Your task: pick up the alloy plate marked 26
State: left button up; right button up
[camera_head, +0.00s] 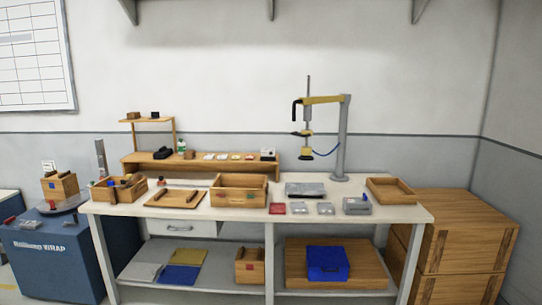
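Two small light-grey plates lie side by side near the front of the workbench, a left one (299,208) and a right one (326,209). A red piece (277,209) lies just left of them. A larger grey flat block (305,190) lies behind them, and a grey box-like piece (356,206) sits to their right. Any number on these pieces is too small to read, so I cannot tell which is marked 26. Neither of my grippers is in view.
The white workbench (405,214) carries a wooden box (238,197), a wooden board (176,199), a tool box (119,195) and an empty wooden tray (391,191). A post with a hanging tool (343,135) rises at the back. Wooden crates (465,245) stand right.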

aim_at(323, 208)
jog(key=i+l, duration=0.2)
jog(key=i, duration=0.2)
jog(key=i+l, duration=0.2)
jog(key=i, duration=0.25)
jog(key=i+l, duration=0.25)
jog(key=i, duration=0.15)
jog(key=i+l, duration=0.2)
jog(key=i, duration=0.2)
